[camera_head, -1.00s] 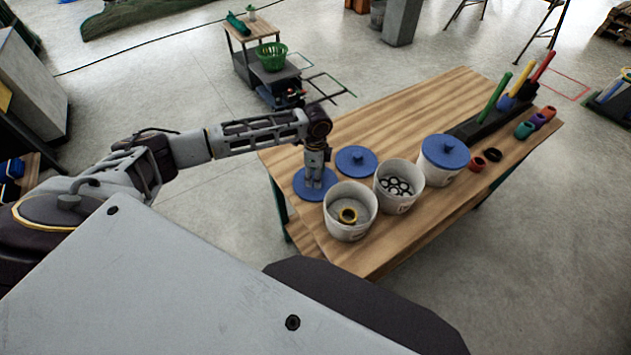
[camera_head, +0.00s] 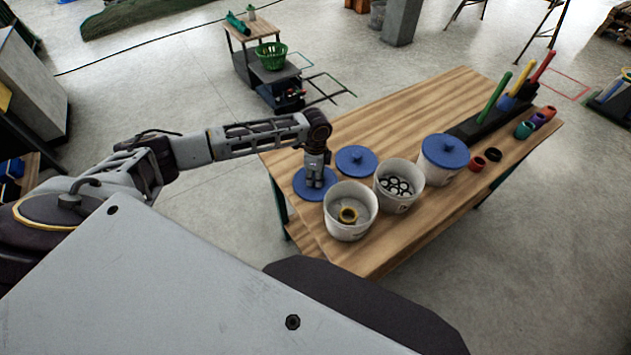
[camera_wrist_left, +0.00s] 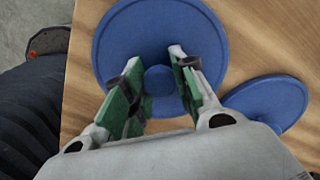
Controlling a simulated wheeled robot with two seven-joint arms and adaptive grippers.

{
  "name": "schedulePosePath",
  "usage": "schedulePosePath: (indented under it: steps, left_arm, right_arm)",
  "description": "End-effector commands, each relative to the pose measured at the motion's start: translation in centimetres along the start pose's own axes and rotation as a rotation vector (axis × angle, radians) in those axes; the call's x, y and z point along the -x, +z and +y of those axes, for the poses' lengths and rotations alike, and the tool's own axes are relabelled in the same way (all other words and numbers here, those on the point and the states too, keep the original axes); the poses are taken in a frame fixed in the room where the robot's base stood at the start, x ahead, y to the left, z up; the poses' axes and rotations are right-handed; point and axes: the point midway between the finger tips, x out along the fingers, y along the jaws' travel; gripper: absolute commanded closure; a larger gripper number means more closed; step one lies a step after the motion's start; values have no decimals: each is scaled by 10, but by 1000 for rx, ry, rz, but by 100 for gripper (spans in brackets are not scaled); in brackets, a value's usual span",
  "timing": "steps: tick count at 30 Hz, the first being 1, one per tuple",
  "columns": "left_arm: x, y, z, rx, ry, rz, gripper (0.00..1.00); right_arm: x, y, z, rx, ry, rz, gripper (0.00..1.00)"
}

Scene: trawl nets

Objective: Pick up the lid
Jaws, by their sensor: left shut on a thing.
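A round blue lid (camera_head: 302,190) lies near the left edge of the wooden table; it also shows in the left wrist view (camera_wrist_left: 120,40). My left gripper (camera_head: 316,184) points down over its middle. In the left wrist view the fingers (camera_wrist_left: 160,78) stand on both sides of the lid's round knob (camera_wrist_left: 160,84) and are shut on it. A second blue lid (camera_head: 357,160) lies just behind and to the right. A third blue lid (camera_head: 446,152) sits on a white bucket (camera_head: 440,177). My right gripper is not in view.
An open white bucket (camera_head: 348,223) with a yellow ring stands close in front of the gripper. Another open bucket (camera_head: 399,200) holds several dark rings. A rack with coloured rods (camera_head: 480,122) stands at the table's far right. The table's back left (camera_head: 370,125) is clear.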

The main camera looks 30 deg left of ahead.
Motion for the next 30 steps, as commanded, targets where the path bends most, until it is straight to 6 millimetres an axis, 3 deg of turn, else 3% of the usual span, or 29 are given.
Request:
schedulePosePath:
  steps: [14,20,30]
  left_arm:
    - [6,0,0,1,-1,1,90]
    - [25,0,0,0,-2,1,90]
    - [75,0,-1,0,-2,1,90]
  right_arm:
    - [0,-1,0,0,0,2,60]
    - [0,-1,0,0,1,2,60]
    - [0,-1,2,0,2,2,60]
